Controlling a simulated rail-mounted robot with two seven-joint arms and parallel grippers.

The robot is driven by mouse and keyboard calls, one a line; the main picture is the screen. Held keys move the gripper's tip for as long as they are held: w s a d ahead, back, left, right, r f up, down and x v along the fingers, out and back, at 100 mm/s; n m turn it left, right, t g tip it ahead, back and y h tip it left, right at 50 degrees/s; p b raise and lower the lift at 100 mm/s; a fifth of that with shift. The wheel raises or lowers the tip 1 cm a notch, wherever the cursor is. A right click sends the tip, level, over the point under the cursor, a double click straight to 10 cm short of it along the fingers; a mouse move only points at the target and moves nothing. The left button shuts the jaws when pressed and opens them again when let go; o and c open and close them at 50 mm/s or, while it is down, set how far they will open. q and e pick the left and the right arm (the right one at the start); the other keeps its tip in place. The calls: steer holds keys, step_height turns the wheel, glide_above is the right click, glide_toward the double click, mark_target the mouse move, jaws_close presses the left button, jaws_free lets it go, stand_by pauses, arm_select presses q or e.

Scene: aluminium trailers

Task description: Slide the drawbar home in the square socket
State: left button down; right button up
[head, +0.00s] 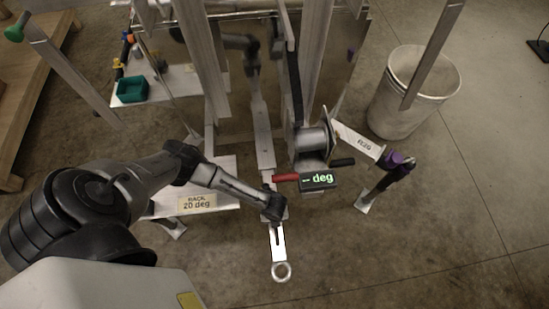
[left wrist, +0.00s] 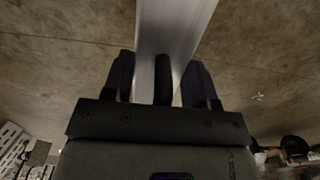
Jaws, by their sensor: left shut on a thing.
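The drawbar (head: 278,245) is a pale metal bar with a ring eye at its near end, in the lower middle of the head view. My left gripper (head: 274,210) is shut on it behind the ring. In the left wrist view the bar (left wrist: 172,30) runs between the two dark fingers (left wrist: 162,85). Beyond the gripper, the grey square tube with the socket (head: 264,140) runs back under the trailer, roughly in line with the bar. My right gripper is not in view.
A winch drum (head: 312,140) and a gauge reading "deg" (head: 318,180) sit right of the tube. A labelled rack plate (head: 197,204) lies left. A white bucket (head: 410,95) and a purple-topped stand (head: 395,165) are right. The floor near the ring is clear.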

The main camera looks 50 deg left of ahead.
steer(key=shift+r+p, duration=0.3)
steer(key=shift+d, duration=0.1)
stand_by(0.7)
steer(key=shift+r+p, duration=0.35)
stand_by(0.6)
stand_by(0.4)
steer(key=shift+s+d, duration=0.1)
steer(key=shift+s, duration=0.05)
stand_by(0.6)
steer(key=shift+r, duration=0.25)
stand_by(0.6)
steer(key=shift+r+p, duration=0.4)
steer(key=shift+p, duration=0.25)
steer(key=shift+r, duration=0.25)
stand_by(0.7)
